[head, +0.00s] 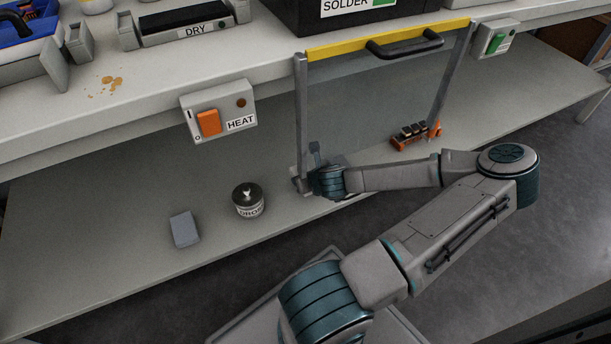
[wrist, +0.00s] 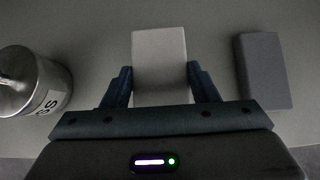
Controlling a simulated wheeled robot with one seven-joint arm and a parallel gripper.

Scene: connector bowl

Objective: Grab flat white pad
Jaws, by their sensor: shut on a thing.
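The flat white pad (wrist: 160,50) looks pale grey in the wrist view. It lies between the two dark fingers of my gripper (wrist: 160,70), which is shut on its sides. Its far end sticks out past the fingertips. In the head view my gripper (head: 316,165) is low beside the left post of the yellow-topped frame, over the lower shelf. The arm and wrist hide most of what it holds there. I cannot tell whether the pad still touches the surface.
A labelled metal can (wrist: 32,82) is left of the pad and a dark grey block (wrist: 263,70) is right of it. In the head view a can (head: 249,201) and a grey block (head: 185,230) stand on the shelf. A clear panel (head: 375,95) and an orange rack (head: 416,136) are nearby.

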